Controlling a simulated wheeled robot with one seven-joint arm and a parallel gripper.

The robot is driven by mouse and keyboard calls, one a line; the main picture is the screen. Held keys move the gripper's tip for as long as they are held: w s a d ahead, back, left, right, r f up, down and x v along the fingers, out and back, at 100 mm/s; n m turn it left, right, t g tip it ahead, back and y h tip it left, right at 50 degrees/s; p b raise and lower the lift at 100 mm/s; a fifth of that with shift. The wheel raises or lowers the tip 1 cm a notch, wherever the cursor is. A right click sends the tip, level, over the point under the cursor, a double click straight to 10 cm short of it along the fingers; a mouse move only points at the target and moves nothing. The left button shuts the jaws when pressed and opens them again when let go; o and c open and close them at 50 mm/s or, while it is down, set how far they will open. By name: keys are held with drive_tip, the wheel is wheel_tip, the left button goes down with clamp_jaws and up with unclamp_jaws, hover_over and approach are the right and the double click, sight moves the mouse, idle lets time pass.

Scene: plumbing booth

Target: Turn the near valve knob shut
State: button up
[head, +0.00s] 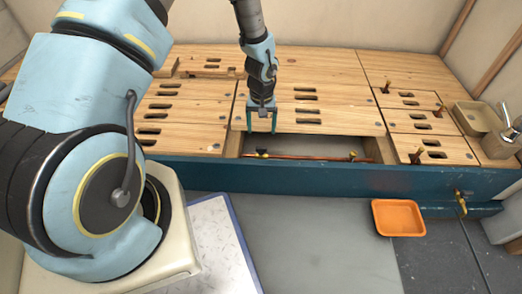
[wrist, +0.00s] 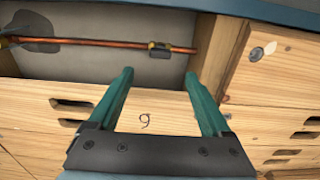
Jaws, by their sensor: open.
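My gripper (head: 262,122) is open and empty, with teal fingers pointing down at the left part of an opening in the wooden deck. The fingers also show in the wrist view (wrist: 158,85), with bare wood between them. A copper pipe (head: 310,156) runs along the opening, apart from the fingers. It also shows in the wrist view (wrist: 100,42). A small dark and brass fitting (head: 262,152) sits at its left; it shows in the wrist view (wrist: 158,49). Another brass fitting (head: 352,156) is at its right end. I cannot tell which part is the near valve knob.
Brass fittings stand up from the deck at right, one (head: 416,156) near the front edge. A brass piece (head: 462,201) is on the blue front beam (head: 300,178). An orange tray (head: 398,217) lies on the floor. The opening has wooden side walls (wrist: 217,55).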

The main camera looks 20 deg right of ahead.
sight(261, 147)
wheel_tip(261, 147, down, 10)
drive_tip(key=b, duration=0.3)
drive_tip(key=shift+r, duration=0.15)
drive_tip(key=shift+c, duration=0.4)
clamp_jaws()
